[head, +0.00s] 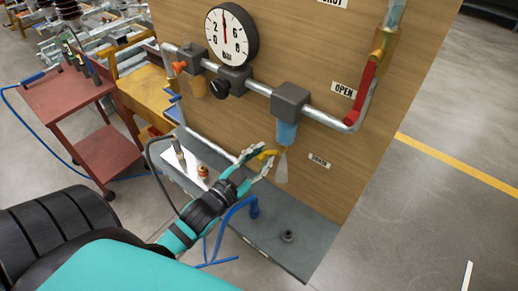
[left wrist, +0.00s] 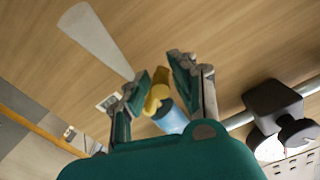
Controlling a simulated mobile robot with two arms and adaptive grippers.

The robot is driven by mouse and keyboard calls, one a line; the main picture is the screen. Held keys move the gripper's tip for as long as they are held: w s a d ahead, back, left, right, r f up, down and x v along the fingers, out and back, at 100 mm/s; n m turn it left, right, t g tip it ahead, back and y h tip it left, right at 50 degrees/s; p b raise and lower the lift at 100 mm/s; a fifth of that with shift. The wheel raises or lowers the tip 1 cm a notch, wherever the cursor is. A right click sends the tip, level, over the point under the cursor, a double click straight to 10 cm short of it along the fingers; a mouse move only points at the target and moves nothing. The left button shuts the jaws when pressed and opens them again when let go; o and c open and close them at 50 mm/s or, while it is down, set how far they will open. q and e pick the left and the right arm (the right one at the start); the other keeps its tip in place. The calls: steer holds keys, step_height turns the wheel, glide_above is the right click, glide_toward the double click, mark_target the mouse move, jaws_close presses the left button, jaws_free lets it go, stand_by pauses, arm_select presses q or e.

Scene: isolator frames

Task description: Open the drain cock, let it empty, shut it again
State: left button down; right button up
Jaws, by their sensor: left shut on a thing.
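The drain cock (head: 267,154) is a small yellow handle below the blue bowl (head: 286,134) of a grey filter unit (head: 290,101) on the wooden panel. My left gripper (head: 262,159) reaches it from the left and is shut on it. In the left wrist view the yellow cock (left wrist: 157,94) sits between the two fingers, with the blue bowl (left wrist: 170,118) behind. A pale, spreading cone (head: 281,168) hangs below the cock, like a spray; it also shows in the left wrist view (left wrist: 94,38). My right gripper is not in view.
A gauge (head: 231,37) is above the pipe, its needle near upright. A red lever (head: 365,93) lies along the pipe by an OPEN label (head: 343,90). A grey shelf (head: 300,256) carries fittings and a blue hose (head: 232,214). A red cart (head: 70,100) stands left.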

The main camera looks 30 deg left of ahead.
arm_select(q)
steer(key=shift+d+f+n+p, duration=0.2)
steer(key=shift+d+n+p, duration=0.45)
steer(key=shift+n, duration=1.1)
steer(key=shift+d+f+n+p, duration=0.2)
steer(key=shift+d+n+p, duration=0.45)
steer(key=shift+n, duration=1.15)
steer(key=shift+d+f+n+p, duration=0.2)
steer(key=shift+d+n+p, duration=0.45)
steer(key=shift+n, duration=1.1)
steer(key=c, duration=1.2)
jaws_free()
steer(key=shift+s+f, duration=0.1)
steer(key=shift+c, duration=0.2)
steer(key=s, duration=1.2)
steer(key=shift+a, duration=0.45)
steer(key=shift+d+f, duration=0.1)
steer(key=shift+f, duration=0.05)
